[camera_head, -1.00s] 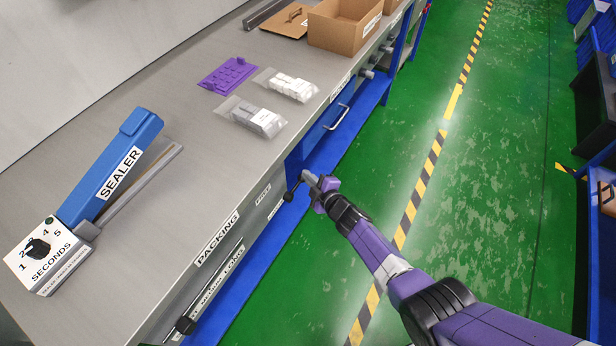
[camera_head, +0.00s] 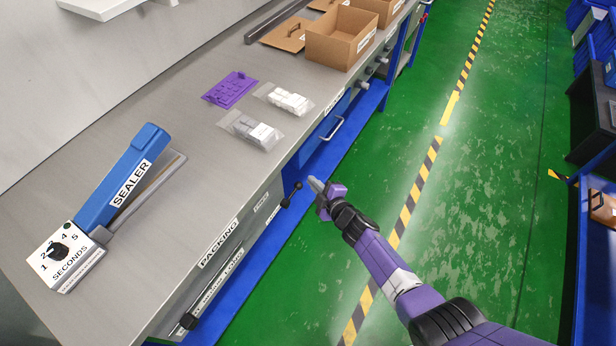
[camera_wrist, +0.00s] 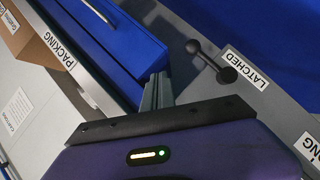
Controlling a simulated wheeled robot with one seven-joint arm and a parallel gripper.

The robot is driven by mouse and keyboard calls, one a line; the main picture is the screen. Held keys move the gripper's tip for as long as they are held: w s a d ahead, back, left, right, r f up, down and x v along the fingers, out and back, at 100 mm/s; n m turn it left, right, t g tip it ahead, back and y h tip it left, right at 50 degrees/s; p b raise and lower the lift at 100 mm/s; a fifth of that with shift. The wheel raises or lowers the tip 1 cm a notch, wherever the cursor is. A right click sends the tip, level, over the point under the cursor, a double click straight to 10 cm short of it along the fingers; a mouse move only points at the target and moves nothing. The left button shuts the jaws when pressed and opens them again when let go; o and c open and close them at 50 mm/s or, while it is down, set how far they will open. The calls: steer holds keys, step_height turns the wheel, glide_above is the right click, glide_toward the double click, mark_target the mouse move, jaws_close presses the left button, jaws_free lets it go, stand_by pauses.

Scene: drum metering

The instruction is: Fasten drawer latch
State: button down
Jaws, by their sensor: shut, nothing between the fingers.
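The drawer latch (camera_head: 291,195) is a short black lever with a knob at each end, on the bench front. In the wrist view the latch (camera_wrist: 211,60) lies slantwise, one knob right beside the LATCHED label (camera_wrist: 245,68). The blue drawer (camera_wrist: 120,45) with a silver handle is to its left there; the handle (camera_head: 336,119) also shows in the head view. My gripper (camera_head: 314,183) is shut and empty, a little to the right of the latch with a small gap. Its grey fingertips (camera_wrist: 157,92) show below the drawer and left of the latch.
The bench top (camera_head: 180,190) holds a blue sealer (camera_head: 125,180), a purple tray (camera_head: 230,89), two bags of white parts (camera_head: 250,130) and a cardboard box (camera_head: 341,38). The green floor (camera_head: 480,190) to the right is open.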

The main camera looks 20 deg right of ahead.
steer(key=shift+s+d+r+p, duration=0.35)
steer(key=shift+s+r+p, duration=0.15)
steer(key=shift+s+p, duration=0.15)
steer(key=shift+s+d+r+p, duration=0.35)
steer(key=shift+s+r+p, duration=0.1)
steer(key=shift+s+p, duration=0.2)
steer(key=shift+s+d+r+p, duration=0.35)
steer(key=shift+s+r+p, duration=0.2)
steer(key=shift+s, duration=0.15)
step_height(320, 180, up, 6)
steer(key=w+d+m+t+h, duration=0.1)
steer(key=w+m+t, duration=0.1)
steer(key=s+a+r+m+t+h, duration=0.1)
steer(key=s+a+r+m, duration=0.2)
steer(key=s+r+m, duration=0.2)
steer(key=s+a+r+m+b, duration=0.1)
steer(key=s+r, duration=0.3)
steer(key=s, duration=0.9)
steer(key=s+a+r+m+g+b, duration=0.1)
steer(key=s+r+m+b, duration=0.2)
steer(key=s, duration=1)
steer(key=s+a+r+m+g+b, duration=0.1)
steer(key=s+r+m+b, duration=0.1)
steer(key=s+r, duration=0.5)
steer(key=shift+a+f+v, duration=0.25)
steer(key=shift+f+v, duration=0.35)
steer(key=shift+v, duration=2.7)
